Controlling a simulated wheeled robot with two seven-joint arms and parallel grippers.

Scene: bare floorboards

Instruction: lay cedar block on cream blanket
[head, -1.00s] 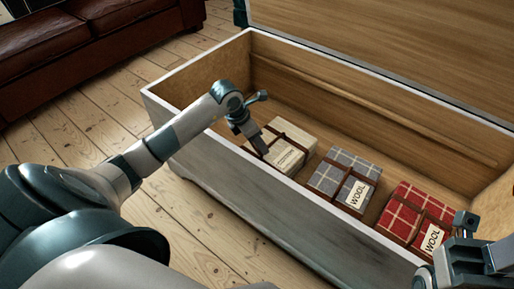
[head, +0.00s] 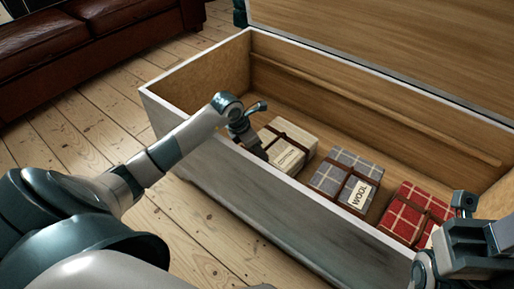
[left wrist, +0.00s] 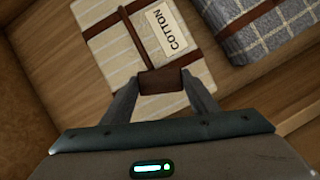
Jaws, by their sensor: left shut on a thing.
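The cream blanket (head: 291,142), a folded, striped bundle with a brown strap, lies in the open chest. In the left wrist view the blanket (left wrist: 120,48) shows a COTTON label. My left gripper (head: 260,151) reaches over the chest's front wall to the blanket's near left side. It is shut on the cedar block (left wrist: 161,82), a small dark brown piece between its fingertips. The block appears over the blanket; I cannot tell whether they touch. My right gripper (head: 464,205) is at the lower right by the chest's front wall; its jaw opening is unclear.
The chest (head: 200,71) has raised walls and a lid (head: 400,45) standing open behind. A grey checked blanket (head: 345,178) and a red checked blanket (head: 412,211) lie to the right of the cream one. A brown leather sofa (head: 90,45) stands at the back left.

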